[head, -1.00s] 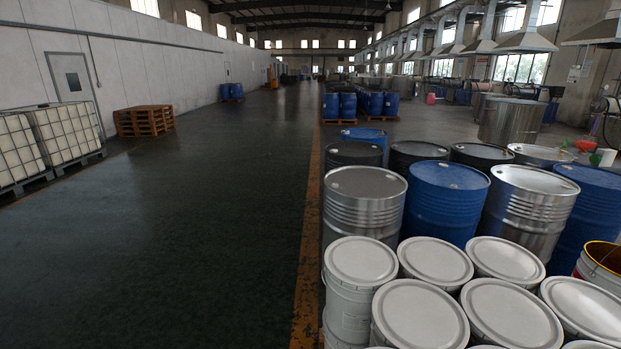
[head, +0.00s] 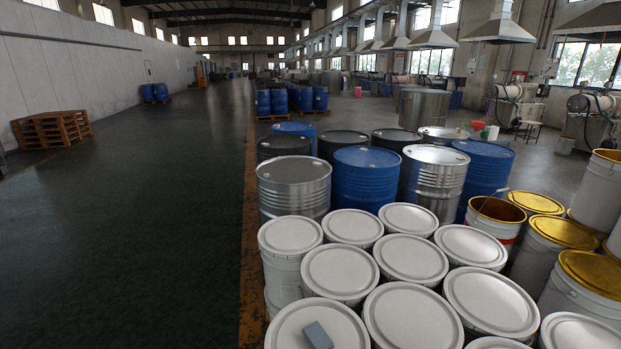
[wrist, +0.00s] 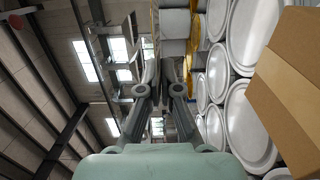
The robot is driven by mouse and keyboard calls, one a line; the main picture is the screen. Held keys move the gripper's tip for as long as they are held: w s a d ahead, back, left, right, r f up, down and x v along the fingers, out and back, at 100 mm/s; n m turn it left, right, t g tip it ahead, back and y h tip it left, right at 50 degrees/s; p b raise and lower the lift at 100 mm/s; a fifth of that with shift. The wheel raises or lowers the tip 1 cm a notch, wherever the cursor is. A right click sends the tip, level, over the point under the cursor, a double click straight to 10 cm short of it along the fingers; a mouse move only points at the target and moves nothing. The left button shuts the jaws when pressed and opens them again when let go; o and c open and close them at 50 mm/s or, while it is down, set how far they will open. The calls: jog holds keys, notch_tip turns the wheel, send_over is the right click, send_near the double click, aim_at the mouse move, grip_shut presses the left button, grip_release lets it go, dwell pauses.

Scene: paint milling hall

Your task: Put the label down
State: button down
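I cannot make out a label for certain in either view.
White-lidded pails (head: 341,271) stand close together in front, with steel and blue drums (head: 365,178) behind. Gold-lidded pails (head: 563,232) and an open pail (head: 496,211) stand at right. A cardboard box (wrist: 290,85) fills the wrist view's right side.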

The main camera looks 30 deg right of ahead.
jog(key=w+a+f+n+t+y, duration=0.4)
jog(key=a+f+n+t+y, duration=0.3)
jog(key=a, duration=0.4)
jog(key=w+a+f+n+t+y, duration=0.4)
jog(key=a+f+n+t, duration=0.3)
jog(key=a+t, duration=0.3)
jog(key=w+a+f+n+t+y, duration=0.4)
jog(key=a+f+n+t+y, duration=0.3)
jog(key=a, duration=0.5)
notch_tip(320, 180, up, 29)
jog(key=p, duration=2.9)
jog(key=shift+n+h, duration=0.3)
jog(key=shift+h, duration=0.1)
